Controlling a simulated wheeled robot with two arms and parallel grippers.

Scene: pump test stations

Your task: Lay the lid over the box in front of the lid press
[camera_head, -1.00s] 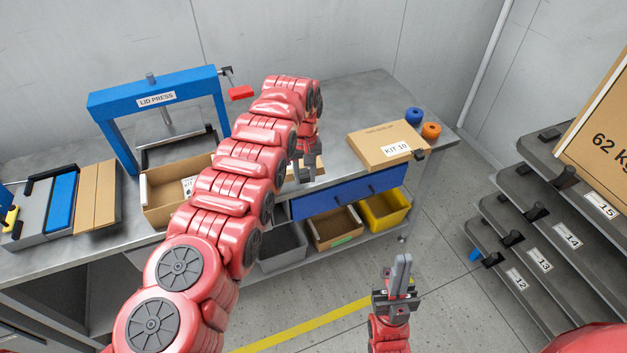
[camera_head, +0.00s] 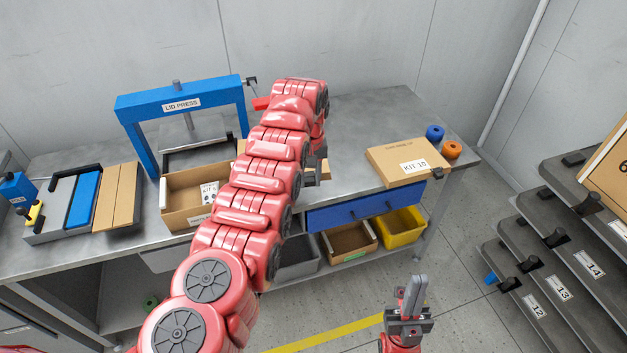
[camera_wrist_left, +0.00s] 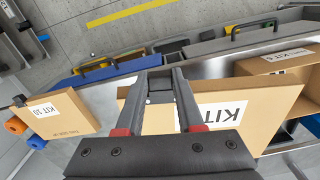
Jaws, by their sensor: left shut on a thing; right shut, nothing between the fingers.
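An open cardboard box (camera_head: 182,217) stands on the bench in front of the blue lid press (camera_head: 133,106), with a labelled sheet inside. The box also shows at the right of the left wrist view (camera_wrist_left: 288,62). My left gripper (camera_wrist_left: 166,82) is shut on a flat cardboard lid (camera_wrist_left: 262,103) with a KIT label. The lid is to the right of the box, apart from it. In the head view my left arm hides most of the lid (camera_head: 324,172) and much of my left gripper (camera_head: 312,168). My right gripper (camera_head: 415,292) is shut and empty, in front of the bench.
A closed KIT 10 box (camera_head: 405,160) lies at the bench's right, near blue (camera_head: 435,132) and orange (camera_head: 452,150) rolls. Flat cardboard (camera_head: 118,196) and a blue-and-grey fixture (camera_head: 67,205) lie left. Below are a blue drawer (camera_head: 352,209) and bins. Numbered shelves (camera_head: 560,235) stand right.

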